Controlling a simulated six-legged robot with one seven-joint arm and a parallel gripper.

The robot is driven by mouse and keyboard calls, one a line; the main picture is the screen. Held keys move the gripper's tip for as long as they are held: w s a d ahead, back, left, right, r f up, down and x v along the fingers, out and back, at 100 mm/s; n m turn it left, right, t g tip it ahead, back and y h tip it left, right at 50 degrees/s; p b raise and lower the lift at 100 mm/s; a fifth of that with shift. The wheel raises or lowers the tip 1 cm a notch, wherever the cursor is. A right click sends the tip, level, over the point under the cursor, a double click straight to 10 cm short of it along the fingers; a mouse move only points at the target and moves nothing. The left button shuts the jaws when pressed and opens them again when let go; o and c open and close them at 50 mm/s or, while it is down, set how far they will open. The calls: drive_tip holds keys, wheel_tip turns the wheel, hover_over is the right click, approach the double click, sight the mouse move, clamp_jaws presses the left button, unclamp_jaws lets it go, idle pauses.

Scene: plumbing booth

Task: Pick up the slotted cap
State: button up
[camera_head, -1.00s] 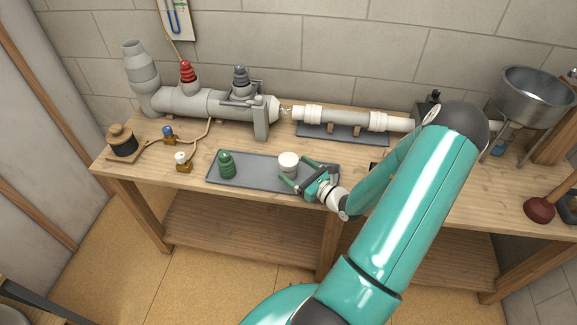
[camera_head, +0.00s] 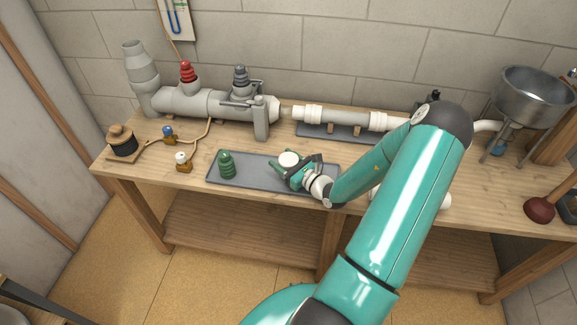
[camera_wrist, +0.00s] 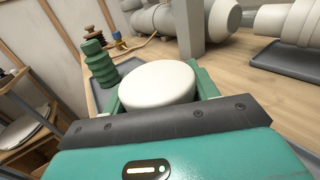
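The slotted cap appears to be the white round cap (camera_head: 289,159) on the grey tray (camera_head: 247,183); no slot shows from here. In the wrist view the cap (camera_wrist: 157,83) is large and close, with a smooth pale top. My gripper (camera_head: 291,163) is low over the tray, with its green fingers on either side of the cap. In the wrist view one finger (camera_wrist: 113,100) shows at the cap's left and the other (camera_wrist: 206,82) at its right. The fingers look spread; contact with the cap is not clear.
A green ribbed plug (camera_head: 227,165) stands on the tray, left of the cap. Behind are a grey pipe (camera_head: 198,103) with a red plug (camera_head: 188,71) and a clamp post (camera_head: 261,118). A white pipe (camera_head: 345,118) lies behind right. Bench in front of the pipe is partly clear.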

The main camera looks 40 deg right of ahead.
drive_tip(key=shift+c, duration=0.6)
drive_tip(key=shift+r, duration=0.2)
